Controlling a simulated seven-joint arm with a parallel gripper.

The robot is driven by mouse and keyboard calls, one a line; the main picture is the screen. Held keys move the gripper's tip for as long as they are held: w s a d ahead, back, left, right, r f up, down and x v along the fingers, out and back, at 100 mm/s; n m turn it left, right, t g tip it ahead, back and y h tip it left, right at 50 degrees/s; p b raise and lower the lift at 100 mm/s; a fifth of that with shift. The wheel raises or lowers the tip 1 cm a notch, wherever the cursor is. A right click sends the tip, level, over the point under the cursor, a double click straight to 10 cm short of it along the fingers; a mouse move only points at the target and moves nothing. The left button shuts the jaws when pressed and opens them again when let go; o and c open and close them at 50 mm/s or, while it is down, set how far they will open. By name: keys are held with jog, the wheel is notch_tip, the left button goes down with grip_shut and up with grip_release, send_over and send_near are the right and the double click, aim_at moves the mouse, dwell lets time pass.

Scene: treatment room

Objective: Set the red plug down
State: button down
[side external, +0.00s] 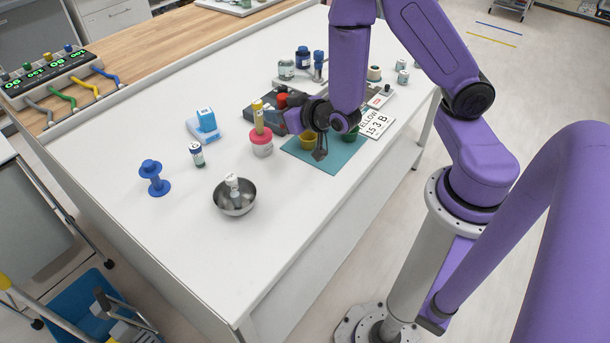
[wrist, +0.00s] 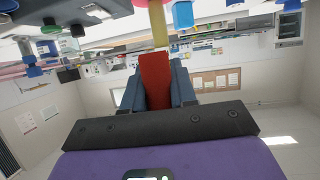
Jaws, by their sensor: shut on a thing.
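The red plug (wrist: 155,82) shows in the wrist view between the two blue-grey fingers of my gripper (wrist: 156,75), which are shut on it. In the side external view my gripper (side external: 288,118) reaches left, low over the white table (side external: 140,235), beside the teal mat. A red piece (side external: 282,100) shows just behind the fingers there; I cannot tell whether it is the held plug. The plug's lower end and any contact with the surface are hidden.
The teal mat (side external: 327,163) bears a yellow cup (side external: 306,141) and a green cup. A lettered card (side external: 378,124) lies right. A steel bowl (side external: 234,203) stands nearer. The front-left table is fairly clear.

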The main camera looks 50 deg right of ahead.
jog(key=s+a+f+m+g+h, duration=0.1)
jog(key=s+f+m+h, duration=0.25)
jog(key=s, duration=0.35)
jog(key=shift+s+f, duration=0.1)
jog(key=shift+f, duration=3.3)
jog(key=shift+f, duration=0.1)
jog(key=shift+f, duration=0.3)
jog(key=shift+f, duration=0.25)
jog(key=c, duration=0.9)
grip_release()
jog(key=shift+r, duration=0.1)
